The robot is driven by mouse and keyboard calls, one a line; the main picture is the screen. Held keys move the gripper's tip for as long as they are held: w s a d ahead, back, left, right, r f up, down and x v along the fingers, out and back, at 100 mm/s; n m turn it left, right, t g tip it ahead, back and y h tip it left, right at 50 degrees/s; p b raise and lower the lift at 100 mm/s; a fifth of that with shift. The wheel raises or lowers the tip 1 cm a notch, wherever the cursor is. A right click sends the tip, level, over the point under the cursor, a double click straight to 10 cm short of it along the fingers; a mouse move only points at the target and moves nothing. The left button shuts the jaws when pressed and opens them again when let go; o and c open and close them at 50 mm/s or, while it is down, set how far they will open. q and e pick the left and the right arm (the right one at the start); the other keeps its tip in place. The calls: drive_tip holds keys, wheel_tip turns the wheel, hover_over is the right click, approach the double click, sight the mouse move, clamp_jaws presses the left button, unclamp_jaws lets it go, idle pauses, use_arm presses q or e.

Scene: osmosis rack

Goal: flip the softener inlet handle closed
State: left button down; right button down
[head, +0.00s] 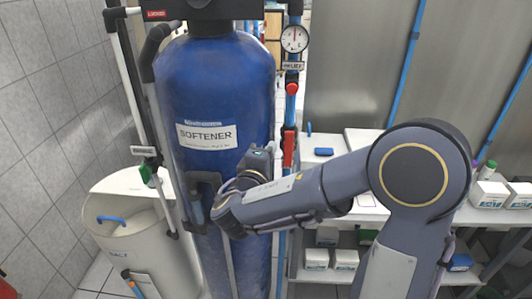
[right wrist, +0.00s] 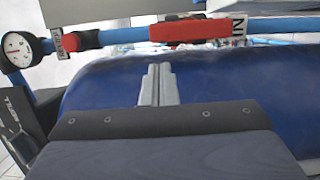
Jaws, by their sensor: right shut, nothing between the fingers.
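A red lever handle (head: 289,147) lies along the blue vertical pipe just right of the blue softener tank (head: 235,95). The red handle also shows in the right wrist view (right wrist: 190,31), lying along the pipe beyond my fingertips. My right gripper (head: 268,149) is in front of the tank's right side, left of the handle. Its fingers (right wrist: 158,70) are shut and empty, apart from the handle. My left gripper is not in view.
A smaller red part (head: 292,88) sits higher on the same pipe. A white salt bin (head: 125,225) stands left of the tank. A white shelf (head: 365,207) with small boxes is behind my right arm. A tiled wall (head: 50,110) is at the far left.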

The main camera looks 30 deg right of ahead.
sight(292, 137)
drive_tip(key=p+x, duration=0.1)
drive_tip(key=x, duration=0.4)
drive_tip(key=shift+s, duration=0.1)
drive_tip(key=d+m+b, duration=0.1)
drive_tip(key=m+b, duration=0.1)
drive_tip(key=b, duration=0.3)
drive_tip(key=s+d+m+y+b, duration=0.1)
drive_tip(key=m+b, duration=0.1)
drive_tip(key=b, duration=0.4)
drive_tip(key=s+d+m+y+b, duration=0.1)
drive_tip(key=m+b, duration=0.2)
drive_tip(key=b, duration=0.3)
drive_tip(key=shift+r+g, duration=0.15)
drive_tip(key=shift+g, duration=0.25)
drive_tip(key=shift+s+d+f+m+t+y+b, duration=0.3)
drive_tip(key=shift+d+m+y+b, duration=0.3)
drive_tip(key=shift+m+b, duration=1.3)
drive_tip(key=shift+s+d+f+m+t+y+b, duration=0.2)
drive_tip(key=shift+s+d+m+y+b, duration=0.55)
drive_tip(key=shift+b, duration=2.1)
drive_tip(key=shift+d+f+m+t+y+b, duration=0.1)
drive_tip(key=shift+d+f+m+y+b, duration=0.3)
drive_tip(key=shift+m+b, duration=1.55)
drive_tip(key=shift+r+n+b, duration=0.1)
drive_tip(key=shift+n+b, duration=0.2)
drive_tip(key=shift+b, duration=0.1)
